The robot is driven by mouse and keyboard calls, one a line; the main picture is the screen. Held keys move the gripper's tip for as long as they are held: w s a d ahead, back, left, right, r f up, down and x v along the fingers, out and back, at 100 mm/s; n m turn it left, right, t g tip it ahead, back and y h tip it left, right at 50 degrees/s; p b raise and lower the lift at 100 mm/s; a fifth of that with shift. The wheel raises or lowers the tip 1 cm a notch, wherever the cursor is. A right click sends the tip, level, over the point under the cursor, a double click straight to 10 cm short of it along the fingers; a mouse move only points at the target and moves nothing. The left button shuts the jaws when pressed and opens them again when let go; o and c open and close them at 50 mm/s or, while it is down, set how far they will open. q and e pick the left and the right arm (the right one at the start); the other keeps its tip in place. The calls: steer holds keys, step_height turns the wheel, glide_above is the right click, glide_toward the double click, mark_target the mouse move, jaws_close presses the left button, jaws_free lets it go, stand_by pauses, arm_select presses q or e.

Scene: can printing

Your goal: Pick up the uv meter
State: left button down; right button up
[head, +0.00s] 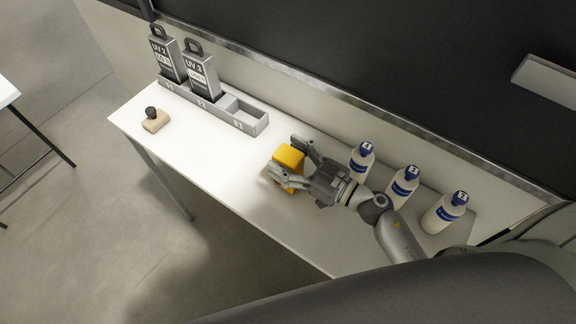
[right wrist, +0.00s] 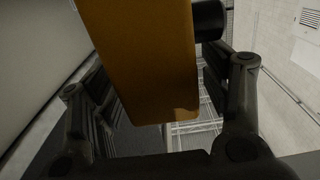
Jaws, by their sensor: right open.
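The uv meter looks to be the yellow block-shaped device (head: 288,157) on the white table, near the table's middle. In the right wrist view it fills the upper middle as a large yellow body (right wrist: 145,60), with a dark round part at its right side. My right gripper (head: 284,163) is open, with one finger on each side of the yellow device. Whether the fingers touch it I cannot tell. My left gripper is not in view.
On the white table (head: 225,165), a grey rack (head: 240,126) holds two UV 2 lamp units (head: 201,75) and has an empty slot. A stamp (head: 154,120) lies at the left. Three white bottles (head: 403,187) with blue caps stand at the right by the wall.

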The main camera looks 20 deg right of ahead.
steer(key=shift+s, duration=0.1)
steer(key=shift+c, duration=0.7)
steer(key=c, duration=1.1)
